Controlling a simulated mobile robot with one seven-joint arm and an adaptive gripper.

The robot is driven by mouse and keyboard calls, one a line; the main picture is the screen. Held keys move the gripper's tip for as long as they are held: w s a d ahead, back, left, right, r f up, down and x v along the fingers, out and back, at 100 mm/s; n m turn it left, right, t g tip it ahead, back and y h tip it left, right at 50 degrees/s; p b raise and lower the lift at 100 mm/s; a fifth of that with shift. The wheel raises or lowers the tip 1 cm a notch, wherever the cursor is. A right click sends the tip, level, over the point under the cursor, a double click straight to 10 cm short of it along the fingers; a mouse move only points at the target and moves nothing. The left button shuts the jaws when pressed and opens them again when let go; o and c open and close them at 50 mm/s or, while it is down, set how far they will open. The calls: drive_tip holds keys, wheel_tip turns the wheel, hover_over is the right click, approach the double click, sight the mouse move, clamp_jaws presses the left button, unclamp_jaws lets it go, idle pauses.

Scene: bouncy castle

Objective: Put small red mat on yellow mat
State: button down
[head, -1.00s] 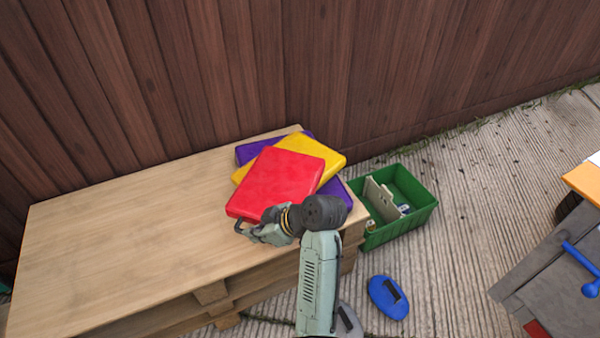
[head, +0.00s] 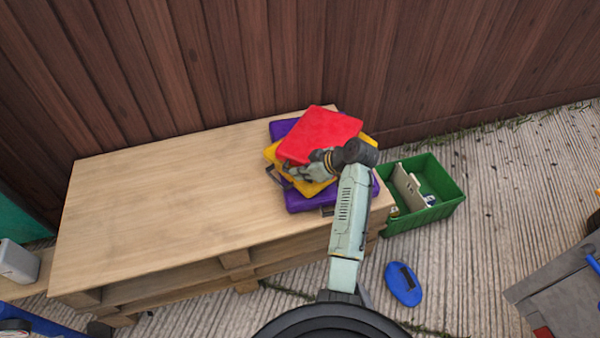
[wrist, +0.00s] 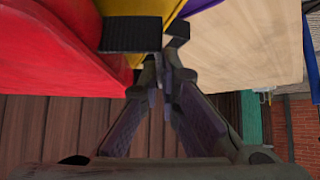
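The small red mat (head: 322,130) is over the yellow mat (head: 271,154) in the head view, turned so that yellow shows along its front and right. I cannot tell whether it touches the yellow mat or is slightly above it. My gripper (head: 298,172) is at the red mat's front edge, its fingers close together and seemingly shut on that edge or its handle; the exact grip is hidden. In the wrist view, the red mat (wrist: 45,50) fills the left, the yellow mat (wrist: 143,9) shows behind, and the finger ends (wrist: 158,62) nearly meet.
A purple mat (head: 300,203) lies under the yellow one on the wooden pallet table (head: 170,200). The table's left side is clear. A green crate (head: 430,213) stands to the right, a blue object (head: 403,284) lies on the ground, and a wooden fence (head: 250,50) runs behind.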

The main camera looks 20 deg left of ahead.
drive_tip(key=shift+f, duration=0.75)
drive_tip(key=c, duration=1.8)
unclamp_jaws()
